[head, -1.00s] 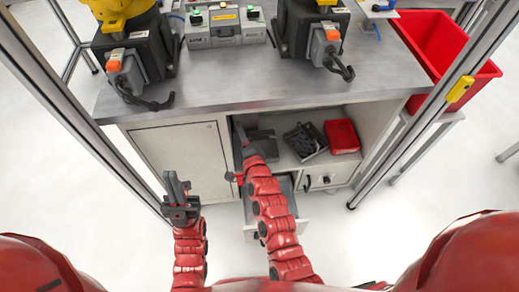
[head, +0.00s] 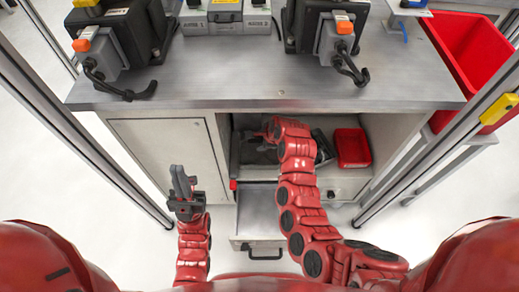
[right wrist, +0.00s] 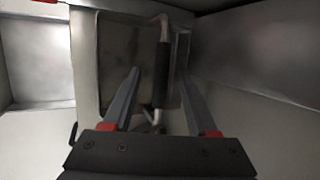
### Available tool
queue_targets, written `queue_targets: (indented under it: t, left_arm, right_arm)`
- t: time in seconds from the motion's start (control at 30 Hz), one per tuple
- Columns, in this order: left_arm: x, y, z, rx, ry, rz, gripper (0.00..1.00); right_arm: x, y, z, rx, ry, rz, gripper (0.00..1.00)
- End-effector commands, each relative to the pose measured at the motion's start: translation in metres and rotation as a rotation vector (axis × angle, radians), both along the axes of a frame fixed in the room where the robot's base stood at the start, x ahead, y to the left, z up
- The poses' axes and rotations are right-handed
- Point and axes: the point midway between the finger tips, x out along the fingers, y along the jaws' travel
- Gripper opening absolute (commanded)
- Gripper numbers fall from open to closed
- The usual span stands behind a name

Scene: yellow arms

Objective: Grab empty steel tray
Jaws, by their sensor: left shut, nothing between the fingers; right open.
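A dark grey tray (head: 256,156) sits on the open shelf under the worktop, partly covered by my right arm in the head view. My right gripper (right wrist: 158,72) is open. In the right wrist view its fingers point toward a grey recessed panel (right wrist: 115,62), and a dark bar handle with pale ends (right wrist: 162,75) shows between the fingertips. I cannot tell whether they touch it, or whether the panel is the tray. My left gripper (head: 184,184) is shut and empty, in front of the closed cabinet door.
A red bin (head: 352,147) sits on the shelf, with a dark box (head: 323,147) partly behind my right arm. A drawer (head: 258,222) stands pulled out below. The worktop edge (head: 270,106) overhangs the shelf. A large red crate (head: 475,65) stands at right.

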Motion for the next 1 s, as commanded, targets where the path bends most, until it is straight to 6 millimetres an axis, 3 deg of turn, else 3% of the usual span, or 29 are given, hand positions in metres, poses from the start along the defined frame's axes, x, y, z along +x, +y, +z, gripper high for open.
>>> queue_targets:
  t: [0.5,0.8,1.0]
  left_arm:
    - [0.000,0.000,-0.011,0.000,0.000,0.000,0.00]
    - [0.000,0.000,-0.011,0.000,0.000,0.000,0.00]
    - [0.000,0.000,-0.011,0.000,0.000,0.000,0.00]
  right_arm:
    - [0.020,0.015,-0.043,-0.002,0.002,0.002,0.58]
    - [0.022,0.016,-0.045,0.000,-0.003,-0.002,0.58]
    - [0.022,0.016,-0.045,-0.001,-0.002,-0.001,0.22]
